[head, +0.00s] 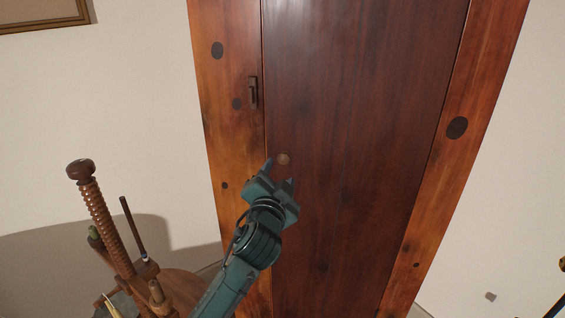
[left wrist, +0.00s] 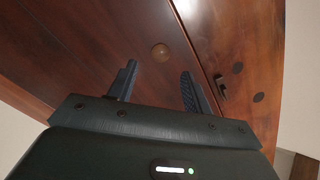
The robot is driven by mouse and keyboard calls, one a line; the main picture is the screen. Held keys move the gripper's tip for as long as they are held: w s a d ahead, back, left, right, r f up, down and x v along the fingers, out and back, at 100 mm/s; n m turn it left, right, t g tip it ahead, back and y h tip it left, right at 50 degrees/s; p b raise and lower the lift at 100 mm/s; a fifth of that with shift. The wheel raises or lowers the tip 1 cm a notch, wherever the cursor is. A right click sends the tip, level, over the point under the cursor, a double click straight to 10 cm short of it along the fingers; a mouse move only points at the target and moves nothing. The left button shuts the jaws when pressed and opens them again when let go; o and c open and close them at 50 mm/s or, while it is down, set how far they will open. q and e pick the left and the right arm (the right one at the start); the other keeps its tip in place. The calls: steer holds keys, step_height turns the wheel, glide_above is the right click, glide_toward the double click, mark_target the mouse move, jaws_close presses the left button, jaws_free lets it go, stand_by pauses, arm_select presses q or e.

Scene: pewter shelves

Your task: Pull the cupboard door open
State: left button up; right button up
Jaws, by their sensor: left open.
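The cupboard's dark red-brown door (head: 350,110) is shut in its lighter wooden frame. A small round knob (head: 284,158) sits on the door near its left edge. My left gripper (head: 280,172) is open and empty, just below the knob in the head view. In the left wrist view the knob (left wrist: 160,52) lies beyond the fingertips, between the lines of the two fingers of my left gripper (left wrist: 158,80), and neither finger touches it. My right gripper is not in view.
A dark latch (head: 253,92) is on the frame left of the door. A wooden stand with a threaded post (head: 100,215) and several tools stands at lower left, near my left arm. A picture frame (head: 45,14) hangs at upper left. Bare wall flanks the cupboard.

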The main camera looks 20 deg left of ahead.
mark_target(284, 160)
arm_select(q)
steer(key=w, duration=0.6)
steer(key=shift+a, duration=0.4)
steer(key=shift+s, duration=0.1)
steer(key=shift+c, duration=0.2)
jaws_close()
